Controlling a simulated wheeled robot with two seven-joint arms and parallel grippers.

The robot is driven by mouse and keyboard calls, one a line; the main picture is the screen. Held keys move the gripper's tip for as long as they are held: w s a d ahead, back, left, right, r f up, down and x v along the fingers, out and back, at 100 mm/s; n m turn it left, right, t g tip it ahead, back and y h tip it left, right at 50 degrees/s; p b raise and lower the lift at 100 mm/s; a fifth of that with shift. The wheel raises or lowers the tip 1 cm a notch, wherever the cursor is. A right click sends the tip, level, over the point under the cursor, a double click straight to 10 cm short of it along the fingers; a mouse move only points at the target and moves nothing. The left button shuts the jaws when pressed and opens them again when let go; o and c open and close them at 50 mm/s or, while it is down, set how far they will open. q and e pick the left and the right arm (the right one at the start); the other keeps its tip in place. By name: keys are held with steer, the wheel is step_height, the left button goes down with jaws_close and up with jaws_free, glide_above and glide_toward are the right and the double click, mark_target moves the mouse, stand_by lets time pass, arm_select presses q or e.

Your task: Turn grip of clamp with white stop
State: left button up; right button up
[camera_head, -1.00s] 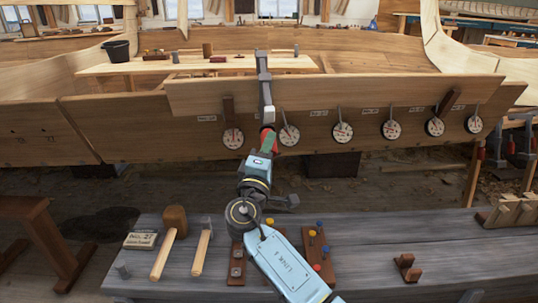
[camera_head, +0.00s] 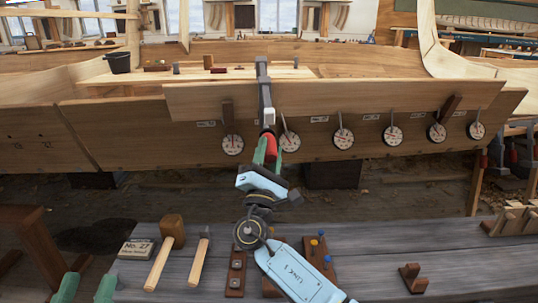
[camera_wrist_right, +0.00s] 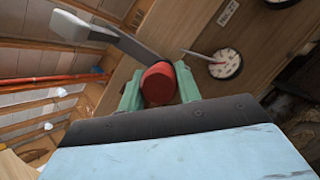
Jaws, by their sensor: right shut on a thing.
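A grey bar clamp (camera_head: 264,85) hangs over the top edge of the hull plank, its bar upright, with a pale white piece (camera_head: 269,117) low on it. Its red grip (camera_head: 271,143) points down towards me. My right gripper (camera_head: 267,150) is shut on this grip. In the right wrist view the red grip (camera_wrist_right: 159,84) sits between the green fingers (camera_wrist_right: 158,92), and the clamp's grey bar (camera_wrist_right: 140,50) runs to the upper left. My left gripper (camera_head: 87,285) shows at the lower left, fingers apart and empty, in front of the bench.
Several round dials (camera_head: 343,138) hang along the plank (camera_head: 400,95), one close right of the clamp. The grey bench (camera_head: 370,255) below holds mallets (camera_head: 172,228), a sign (camera_head: 137,248) and peg boards (camera_head: 318,255). A bucket (camera_head: 118,62) stands behind the plank.

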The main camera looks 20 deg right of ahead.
arm_select(q)
steer(key=shift+s+r+h, duration=0.1)
steer(key=shift+r+h, duration=0.2)
arm_select(e)
steer(key=shift+n+t+y, duration=0.3)
steer(key=shift+n, duration=0.2)
steer(key=o, duration=1)
steer(key=shift+s+a+f, duration=0.15)
steer(key=shift+s+f, duration=0.05)
arm_select(q)
step_height(320, 180, down, 7)
steer(key=w+g+y+p, duration=0.1)
steer(key=g+y, duration=0.1)
steer(key=g, duration=0.2)
steer(key=shift+w+a+f+g+p, duration=0.15)
steer(key=shift+w+a+g+p, duration=0.15)
steer(key=shift+a+p, duration=0.15)
arm_select(e)
steer(key=v, duration=1.2)
steer(key=shift+s+f, duration=0.2)
steer(key=shift+s, duration=0.05)
steer(key=shift+a, duration=0.15)
